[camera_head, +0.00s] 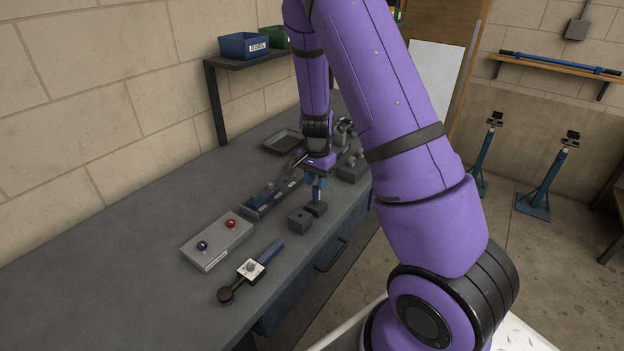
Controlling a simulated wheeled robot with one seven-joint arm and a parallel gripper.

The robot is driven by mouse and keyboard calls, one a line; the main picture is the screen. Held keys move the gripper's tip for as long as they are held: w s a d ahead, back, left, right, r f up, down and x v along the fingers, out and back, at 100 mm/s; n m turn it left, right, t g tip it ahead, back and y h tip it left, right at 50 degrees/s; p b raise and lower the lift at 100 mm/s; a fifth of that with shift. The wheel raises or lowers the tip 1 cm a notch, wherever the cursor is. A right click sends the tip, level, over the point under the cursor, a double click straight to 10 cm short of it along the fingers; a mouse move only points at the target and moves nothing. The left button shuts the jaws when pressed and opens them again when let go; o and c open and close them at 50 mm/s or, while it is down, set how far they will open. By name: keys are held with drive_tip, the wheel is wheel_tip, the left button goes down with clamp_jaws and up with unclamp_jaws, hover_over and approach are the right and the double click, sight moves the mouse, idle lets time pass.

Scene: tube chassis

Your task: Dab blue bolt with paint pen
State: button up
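A light grey plate (214,254) lies on the bench and bears two round-headed pieces. The dark blue one (203,245), which looks like the blue bolt, is at the near left; a red one (231,223) is at the far right. My gripper (317,197) points down over the bench, beyond and right of the plate, just above a small dark block (316,209). Its fingers are small and partly merge with the block, so I cannot tell whether they are open or hold anything. I cannot make out the paint pen.
A blue-handled tool (271,250) with a white square lies in front of the plate. A dark cube (300,221) stands near my gripper. A long dark tray (262,208) holds blue items. A shallow tray (282,142) lies farther back. The bench's near left is clear.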

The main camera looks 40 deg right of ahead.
sight(316, 204)
drive_tip(key=shift+f, duration=3.35)
clamp_jaws()
